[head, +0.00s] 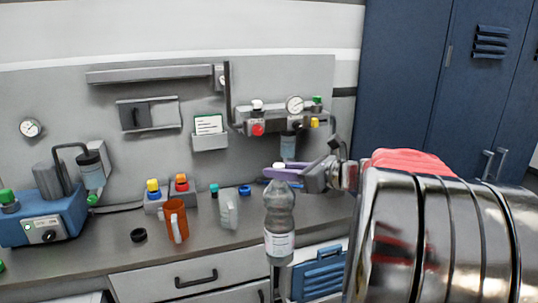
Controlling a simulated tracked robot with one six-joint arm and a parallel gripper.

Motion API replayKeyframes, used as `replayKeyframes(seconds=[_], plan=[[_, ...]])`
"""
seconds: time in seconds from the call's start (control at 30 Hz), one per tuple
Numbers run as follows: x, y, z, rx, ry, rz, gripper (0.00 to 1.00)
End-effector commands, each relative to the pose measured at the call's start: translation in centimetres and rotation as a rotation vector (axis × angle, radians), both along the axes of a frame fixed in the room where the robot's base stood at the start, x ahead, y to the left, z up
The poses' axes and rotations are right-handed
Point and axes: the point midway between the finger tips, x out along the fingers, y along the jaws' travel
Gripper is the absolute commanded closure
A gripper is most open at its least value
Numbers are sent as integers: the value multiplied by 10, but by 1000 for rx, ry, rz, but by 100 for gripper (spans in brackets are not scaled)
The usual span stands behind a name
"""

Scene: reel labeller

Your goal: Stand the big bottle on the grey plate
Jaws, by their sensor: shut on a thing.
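The big bottle (279,215) is grey and see-through, with a white label on its lower part. It hangs upright in my gripper (281,173), in front of the counter's front edge in the picture. The purple fingers of my gripper are shut on the bottle's top, and a bit of white shows there. The bottle's base appears clear of any support, though its exact height is hard to tell. I cannot make out a grey plate for certain in this view.
An orange mug (177,222), a pale translucent container (228,209) and a black ring (138,235) stand on the grey counter (80,258). A blue machine (42,217) stands at left. A valve manifold (285,122) is on the wall behind my gripper.

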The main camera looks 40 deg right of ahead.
Motion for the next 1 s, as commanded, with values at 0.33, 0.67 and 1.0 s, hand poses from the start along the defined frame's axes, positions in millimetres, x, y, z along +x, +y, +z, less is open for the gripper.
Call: replayKeyframes(seconds=[0.33, 0.67, 1.0], plan=[[26, 29, -67, 6, -7, 140, 100], [44, 63, -133, 12, -15, 253, 100], [55, 106, -203, 19, -22, 355, 100]])
